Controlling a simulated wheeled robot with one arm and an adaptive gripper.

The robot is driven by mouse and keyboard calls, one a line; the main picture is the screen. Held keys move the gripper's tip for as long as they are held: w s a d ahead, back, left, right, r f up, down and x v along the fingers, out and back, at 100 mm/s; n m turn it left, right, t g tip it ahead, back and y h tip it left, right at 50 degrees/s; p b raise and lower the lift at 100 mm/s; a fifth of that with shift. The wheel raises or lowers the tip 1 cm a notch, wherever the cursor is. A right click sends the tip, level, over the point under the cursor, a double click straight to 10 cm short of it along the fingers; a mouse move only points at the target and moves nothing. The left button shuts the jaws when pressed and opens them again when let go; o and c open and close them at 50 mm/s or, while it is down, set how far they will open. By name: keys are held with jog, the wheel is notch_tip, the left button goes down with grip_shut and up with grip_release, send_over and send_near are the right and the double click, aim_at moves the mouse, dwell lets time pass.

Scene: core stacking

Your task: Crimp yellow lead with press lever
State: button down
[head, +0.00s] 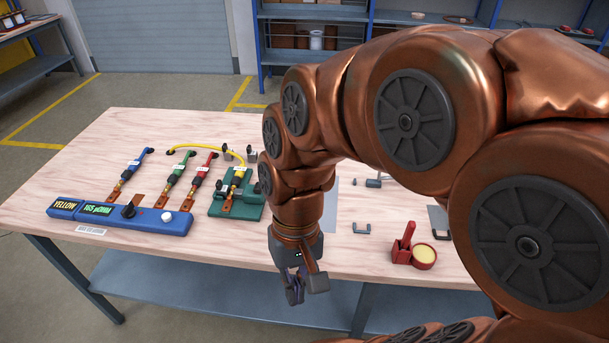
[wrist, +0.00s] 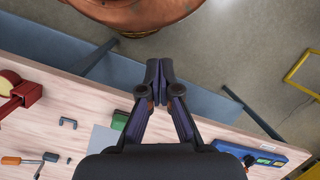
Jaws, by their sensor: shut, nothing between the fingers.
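The yellow lead (head: 207,148) arches over the back left of the table, and its end lies at a green fixture (head: 219,208). That end has a white tag and a copper-coloured lug. The fixture may be the press; I cannot make out a lever on it, and my arm covers the area to its right. My gripper (head: 295,290) hangs at the table's front edge, right of and in front of the fixture, apart from it. In the wrist view its fingertips (wrist: 153,72) are together and empty, beyond the table edge. A piece of the green fixture (wrist: 119,121) shows there too.
A blue meter box (head: 120,217) reads "YELLOW" and a micro-ohm value. Blue (head: 130,170), green (head: 175,170) and red (head: 205,170) leads lie behind it. Small metal brackets (head: 361,229) lie between.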

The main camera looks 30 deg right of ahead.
jog(key=w+d+f+m+t+y+b, duration=0.2)
jog(key=w+d+m+y+b, duration=0.15)
jog(key=w+m, duration=0.35)
jog(key=w+d+f+m+t+y+b, duration=0.15)
jog(key=w+d+m+y, duration=0.3)
jog(key=w, duration=0.55)
jog(key=w+d+f+m+t+y+b, duration=0.15)
jog(key=d+f+m+t, duration=0.35)
jog(key=d, duration=0.7)
jog(key=w+d+m+t+b, duration=0.1)
jog(key=d+m+t+b, duration=0.25)
jog(key=d+m, duration=0.55)
jog(key=shift+n, duration=0.95)
jog(key=x, duration=0.3)
jog(key=p+x, duration=0.1)
jog(key=x, duration=0.1)
jog(key=w+d+p+x, duration=0.1)
jog(key=x, duration=0.2)
jog(key=shift+w+a+f, duration=0.2)
jog(key=shift+w+f, duration=0.05)
jog(key=shift+f, duration=0.05)
jog(key=r, duration=0.1)
jog(key=w+a+r+p, duration=0.1)
jog(key=r, duration=0.1)
jog(key=shift+w+a+r, duration=0.1)
jog(key=shift+w+a, duration=0.1)
